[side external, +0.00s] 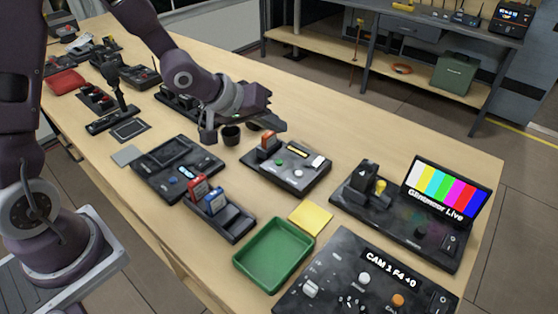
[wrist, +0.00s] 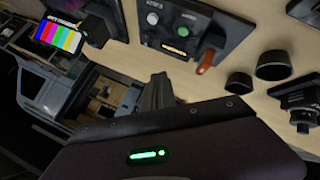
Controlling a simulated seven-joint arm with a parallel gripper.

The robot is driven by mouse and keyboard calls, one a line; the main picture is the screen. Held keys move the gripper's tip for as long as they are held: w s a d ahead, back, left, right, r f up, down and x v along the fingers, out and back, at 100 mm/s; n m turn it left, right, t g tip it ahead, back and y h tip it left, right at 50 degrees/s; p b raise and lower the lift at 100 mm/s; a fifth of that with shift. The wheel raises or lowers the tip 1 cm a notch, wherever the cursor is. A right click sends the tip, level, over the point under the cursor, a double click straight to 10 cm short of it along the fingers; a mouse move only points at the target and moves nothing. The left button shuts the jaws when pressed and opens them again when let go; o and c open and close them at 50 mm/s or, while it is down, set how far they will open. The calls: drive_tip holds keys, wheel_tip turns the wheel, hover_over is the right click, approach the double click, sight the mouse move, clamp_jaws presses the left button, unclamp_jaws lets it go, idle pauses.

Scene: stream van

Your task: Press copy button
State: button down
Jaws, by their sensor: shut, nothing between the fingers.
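No label reading "copy" is legible, so I cannot tell which button is the copy button. A dark control panel (side external: 300,181) carries a green button (side external: 279,162), a pale button (side external: 298,173) and an orange-red lever (side external: 268,143). In the wrist view this panel (wrist: 205,22) shows a white button (wrist: 152,18), a green button (wrist: 183,31) and the lever (wrist: 206,62). My gripper (side external: 272,124) is above the table, behind the panel in the side view. Its fingers (wrist: 158,86) are shut and empty, apart from the buttons.
A green tray (side external: 243,262), yellow pad (side external: 310,216) and colour-bar screen (side external: 446,189) lie right. Black cups (wrist: 273,63) stand near the lever.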

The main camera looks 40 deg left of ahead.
hover_over(275, 165)
drive_tip(key=shift+f, duration=3.5)
drive_tip(key=shift+f, duration=0.15)
drive_tip(key=shift+f, duration=0.25)
drive_tip(key=shift+f, duration=0.45)
drive_tip(key=shift+r, duration=0.85)
wheel_tip(275, 165, up, 5)
drive_tip(key=shift+r, duration=0.1)
